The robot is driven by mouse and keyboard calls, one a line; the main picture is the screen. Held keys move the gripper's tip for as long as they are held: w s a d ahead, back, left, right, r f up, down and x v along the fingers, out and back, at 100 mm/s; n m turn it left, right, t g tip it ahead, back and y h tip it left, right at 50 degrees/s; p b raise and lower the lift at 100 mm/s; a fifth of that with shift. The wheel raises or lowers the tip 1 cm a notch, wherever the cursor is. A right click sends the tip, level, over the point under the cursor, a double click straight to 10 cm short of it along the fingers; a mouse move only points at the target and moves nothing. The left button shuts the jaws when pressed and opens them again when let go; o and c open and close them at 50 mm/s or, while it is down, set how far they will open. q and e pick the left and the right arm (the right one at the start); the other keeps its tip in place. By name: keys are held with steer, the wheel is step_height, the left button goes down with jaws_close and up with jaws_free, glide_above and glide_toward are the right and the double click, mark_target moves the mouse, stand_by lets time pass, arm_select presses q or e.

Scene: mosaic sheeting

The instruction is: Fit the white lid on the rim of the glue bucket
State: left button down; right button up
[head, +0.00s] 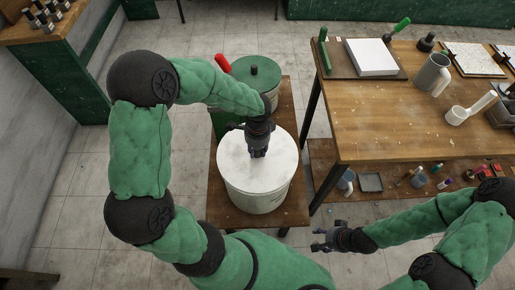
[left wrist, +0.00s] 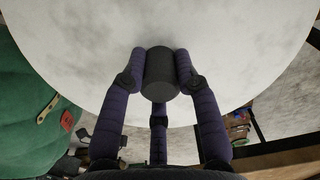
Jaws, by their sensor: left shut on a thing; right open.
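The white lid (head: 240,160) lies over the top of the glue bucket (head: 258,200), which stands on a low wooden bench. My left gripper (head: 258,152) comes down on the lid's middle and is shut on its dark knob. The left wrist view shows the fingers on both sides of the black knob (left wrist: 161,75), with the pale lid (left wrist: 220,40) filling the upper part. The lid looks about level, but I cannot tell whether it is seated on the rim all round. My right gripper (head: 322,240) is open and empty, to the right of the bench.
A green-lidded bucket (head: 257,75) stands behind on the same bench (head: 287,205), beside a red-handled tool (head: 222,63). A wooden worktable (head: 400,125) at the right holds a white block (head: 371,57), a grey jug (head: 432,73) and tools, with a cluttered lower shelf.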

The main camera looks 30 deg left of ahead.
arm_select(q)
steer(key=shift+f, duration=0.4)
steer(key=c, duration=0.8)
jaws_free()
steer(key=shift+c, duration=0.2)
steer(key=shift+r, duration=0.1)
step_height(320, 180, up, 12)
steer(key=shift+f, duration=0.1)
